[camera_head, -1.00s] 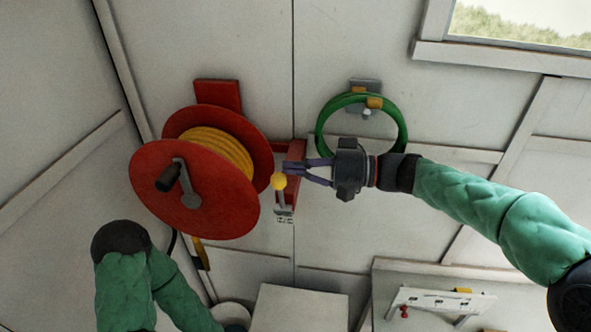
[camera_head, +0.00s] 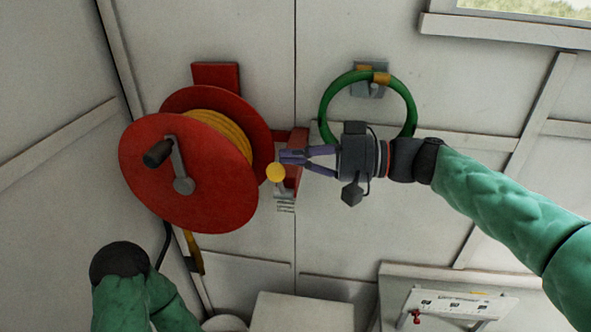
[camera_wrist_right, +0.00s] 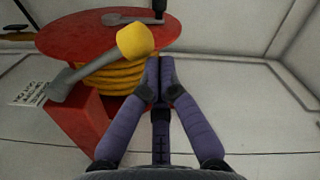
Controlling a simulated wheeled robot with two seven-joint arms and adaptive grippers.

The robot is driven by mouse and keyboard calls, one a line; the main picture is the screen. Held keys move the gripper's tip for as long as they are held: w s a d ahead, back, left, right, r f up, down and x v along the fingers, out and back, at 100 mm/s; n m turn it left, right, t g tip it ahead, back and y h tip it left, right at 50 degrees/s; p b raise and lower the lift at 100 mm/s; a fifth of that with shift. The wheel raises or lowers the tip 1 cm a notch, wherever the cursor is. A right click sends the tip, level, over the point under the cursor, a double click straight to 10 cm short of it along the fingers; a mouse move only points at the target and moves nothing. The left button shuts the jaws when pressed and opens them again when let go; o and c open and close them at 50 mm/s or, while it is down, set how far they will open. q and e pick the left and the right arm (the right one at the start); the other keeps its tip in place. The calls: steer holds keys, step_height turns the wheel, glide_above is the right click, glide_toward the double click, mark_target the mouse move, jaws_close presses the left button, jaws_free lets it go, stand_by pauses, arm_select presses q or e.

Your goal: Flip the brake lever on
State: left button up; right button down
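The brake lever is a grey bar with a yellow ball knob (camera_head: 276,172), beside the red bracket (camera_head: 297,150) right of the hose reel. In the right wrist view the knob (camera_wrist_right: 136,42) is at the upper end of the slanting grey lever bar (camera_wrist_right: 78,80). My right gripper (camera_head: 284,157) is just above and right of the knob in the head view. Its purple fingers (camera_wrist_right: 160,66) are together with nothing visible between them, close beside the knob; I cannot tell whether they touch it. My left gripper is out of view.
A red reel (camera_head: 182,172) with yellow hose and a crank handle stands close left of the lever. A green hose ring (camera_head: 410,107) hangs on the wall behind my right wrist. A white panel (camera_head: 450,304) is at lower right. My left arm is at lower left.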

steer(key=s+a+f+n+b, duration=0.1)
steer(key=s+f+n+b, duration=0.7)
steer(key=b, duration=1.7)
steer(key=shift+a+n+t+b, duration=0.3)
steer(key=shift+n+b, duration=0.1)
steer(key=shift+n, duration=0.1)
steer(key=shift+s, duration=0.1)
steer(key=s+d, duration=0.2)
steer(key=d, duration=0.9)
steer(key=shift+d+r, duration=0.3)
steer(key=shift+d, duration=0.1)
steer(key=shift+s, duration=0.1)
